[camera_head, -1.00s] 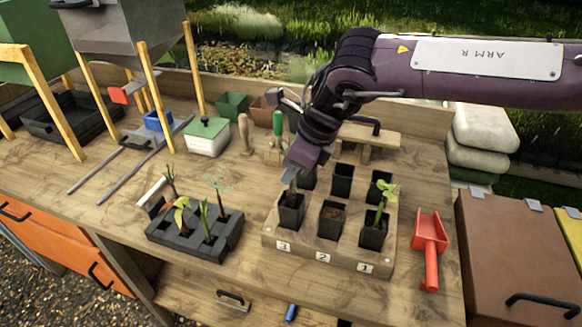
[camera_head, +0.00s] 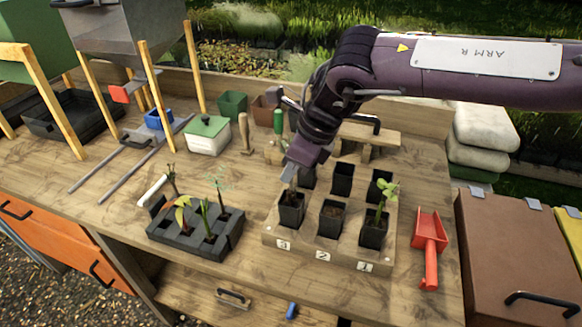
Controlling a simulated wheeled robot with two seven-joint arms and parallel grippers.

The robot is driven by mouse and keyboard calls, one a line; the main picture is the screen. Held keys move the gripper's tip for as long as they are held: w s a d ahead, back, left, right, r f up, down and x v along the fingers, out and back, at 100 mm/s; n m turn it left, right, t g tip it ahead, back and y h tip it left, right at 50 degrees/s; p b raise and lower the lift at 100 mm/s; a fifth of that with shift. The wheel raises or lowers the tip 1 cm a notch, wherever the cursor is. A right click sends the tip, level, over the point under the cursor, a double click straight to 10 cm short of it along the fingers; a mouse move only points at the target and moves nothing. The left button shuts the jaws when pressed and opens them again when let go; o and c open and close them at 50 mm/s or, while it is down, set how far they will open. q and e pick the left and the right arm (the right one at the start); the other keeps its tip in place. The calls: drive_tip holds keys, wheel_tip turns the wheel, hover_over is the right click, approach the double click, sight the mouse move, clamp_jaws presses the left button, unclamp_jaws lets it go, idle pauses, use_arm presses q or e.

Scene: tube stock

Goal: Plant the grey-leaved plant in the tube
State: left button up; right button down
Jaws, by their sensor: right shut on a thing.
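My right gripper (camera_head: 292,174) is above the front-left tube (camera_head: 291,210), by label 3 of the wooden rack (camera_head: 385,262). It is shut on a thin greyish plant (camera_head: 290,192), mostly hidden by the jaws; its lower end is at or inside the tube's mouth. I cannot tell how deep it sits. The front-middle tube (camera_head: 331,221) holds brown soil and no plant. The front-right tube (camera_head: 373,234) holds a green-leaved plant (camera_head: 384,195). A dark tray (camera_head: 225,240) to the left holds several other seedlings. My left gripper is out of view.
A red scoop (camera_head: 430,240) lies right of the rack. Behind the rack stand a wooden stand (camera_head: 375,135) and a green-handled tool (camera_head: 278,122). A white box with a green lid (camera_head: 208,137) stands behind the tray. Bare wood lies between tray and rack.

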sight(291, 190)
drive_tip(key=shift+f, duration=0.15)
drive_tip(key=shift+f+b, duration=0.4)
drive_tip(key=shift+f, duration=0.25)
drive_tip(key=shift+f, duration=0.2)
drive_tip(key=shift+f+b, duration=0.5)
drive_tip(key=shift+f, duration=0.1)
drive_tip(key=shift+f, duration=0.65)
idle(1.9)
drive_tip(key=c, duration=1.5)
unclamp_jaws()
drive_tip(key=c, duration=0.5)
drive_tip(key=shift+o, duration=0.2)
